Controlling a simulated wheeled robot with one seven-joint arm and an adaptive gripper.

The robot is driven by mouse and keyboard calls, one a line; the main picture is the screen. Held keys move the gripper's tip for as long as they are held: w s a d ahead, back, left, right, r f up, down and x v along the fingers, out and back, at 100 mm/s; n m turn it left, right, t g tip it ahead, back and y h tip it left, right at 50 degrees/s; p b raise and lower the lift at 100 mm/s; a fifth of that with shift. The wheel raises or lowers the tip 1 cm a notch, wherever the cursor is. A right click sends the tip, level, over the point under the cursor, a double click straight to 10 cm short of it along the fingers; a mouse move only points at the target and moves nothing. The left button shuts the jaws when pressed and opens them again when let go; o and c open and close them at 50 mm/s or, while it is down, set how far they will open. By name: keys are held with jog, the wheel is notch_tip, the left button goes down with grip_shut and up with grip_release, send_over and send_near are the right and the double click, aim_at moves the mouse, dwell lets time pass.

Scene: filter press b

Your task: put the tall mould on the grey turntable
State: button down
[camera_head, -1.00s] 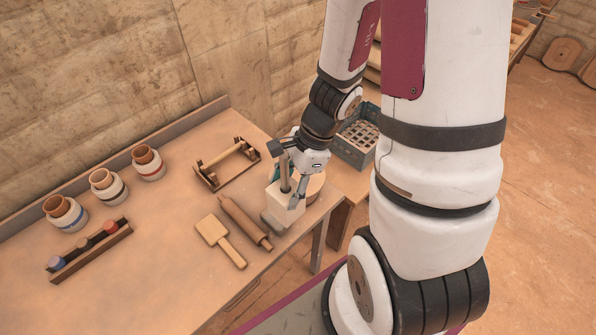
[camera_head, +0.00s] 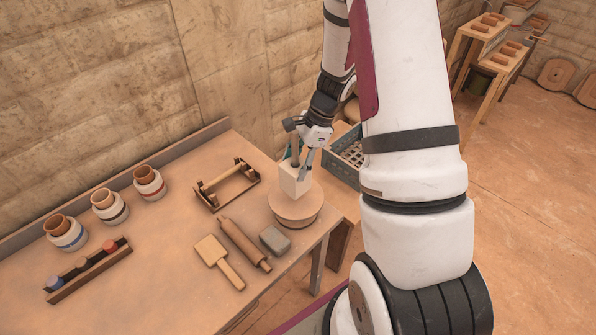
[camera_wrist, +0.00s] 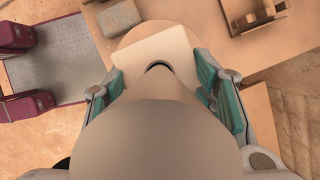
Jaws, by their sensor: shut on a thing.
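The tall mould is a pale upright block (camera_head: 293,178) held in my gripper (camera_head: 300,163). In the wrist view its square pale top with a dark round hole (camera_wrist: 178,48) shows between the two teal-padded fingers of my gripper (camera_wrist: 165,88). The turntable (camera_head: 296,212) is a round disc on a low base near the table's right end and looks tan rather than grey. The mould stands over the turntable's top, towards its back. I cannot tell whether its underside touches the disc. Part of the disc (camera_wrist: 128,36) shows behind the mould in the wrist view.
A grey block (camera_head: 275,240), a rolling pin (camera_head: 243,243) and a wooden paddle (camera_head: 217,260) lie left of the turntable. A wooden frame (camera_head: 227,187) stands behind. A crate (camera_head: 344,152) is beyond the table's right end. Several jars stand at the left.

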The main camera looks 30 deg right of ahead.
jog(key=shift+w+d+f+p, duration=0.1)
jog(key=shift+f+p, duration=0.3)
jog(key=shift+f, duration=1.35)
jog(key=shift+f, duration=0.1)
jog(key=c, duration=0.7)
grip_release()
